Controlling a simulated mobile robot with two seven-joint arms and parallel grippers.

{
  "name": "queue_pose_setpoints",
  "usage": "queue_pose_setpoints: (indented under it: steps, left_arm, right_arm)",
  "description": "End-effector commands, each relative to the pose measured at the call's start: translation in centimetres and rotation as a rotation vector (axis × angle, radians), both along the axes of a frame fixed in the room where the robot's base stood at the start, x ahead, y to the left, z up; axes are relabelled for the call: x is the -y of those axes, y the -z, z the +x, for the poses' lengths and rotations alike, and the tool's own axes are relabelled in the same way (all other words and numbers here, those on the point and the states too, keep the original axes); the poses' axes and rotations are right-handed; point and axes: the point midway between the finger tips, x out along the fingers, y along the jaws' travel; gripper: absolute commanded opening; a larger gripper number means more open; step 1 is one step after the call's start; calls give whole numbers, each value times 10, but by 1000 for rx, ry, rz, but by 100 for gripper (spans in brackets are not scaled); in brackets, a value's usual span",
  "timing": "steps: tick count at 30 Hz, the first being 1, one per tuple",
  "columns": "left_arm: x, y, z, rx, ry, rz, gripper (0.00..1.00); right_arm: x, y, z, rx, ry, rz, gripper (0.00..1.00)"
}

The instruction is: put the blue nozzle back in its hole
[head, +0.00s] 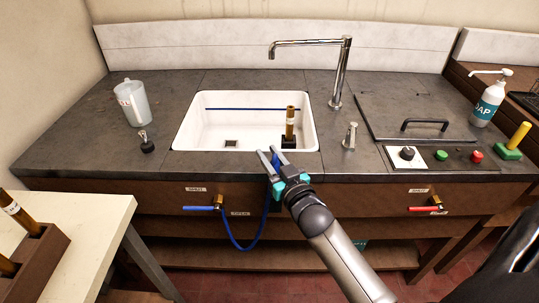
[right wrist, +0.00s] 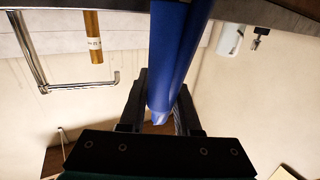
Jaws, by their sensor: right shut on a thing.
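My right gripper (head: 269,153) is in front of the sink's front edge, shut on the blue nozzle (head: 276,161). In the right wrist view the nozzle (right wrist: 173,60) is a thick blue tube between the two fingers (right wrist: 160,115). A blue hose (head: 239,248) hangs in a loop below the counter, from near the gripper toward the blue-handled valve (head: 205,208) at the left. I cannot make out the nozzle's hole; the gripper and arm cover part of the counter front. My left gripper is not in view.
A white sink (head: 190,135) holds an upright brass tube (head: 290,122) in a black block. A chrome faucet (head: 345,70) rises behind it. A clear jug (head: 132,103) stands left, a soap bottle (head: 488,103) right. A pale table (head: 85,230) with a brown rack is at lower left.

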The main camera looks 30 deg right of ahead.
Motion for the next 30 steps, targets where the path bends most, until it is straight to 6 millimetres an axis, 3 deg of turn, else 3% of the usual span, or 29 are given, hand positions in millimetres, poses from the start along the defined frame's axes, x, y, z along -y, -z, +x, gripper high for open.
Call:
queue_pose_setpoints:
  steps: [30]
  left_arm:
    - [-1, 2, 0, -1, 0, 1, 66]
  right_arm:
    - [0, 8, 0, 1, 0, 0, 0]
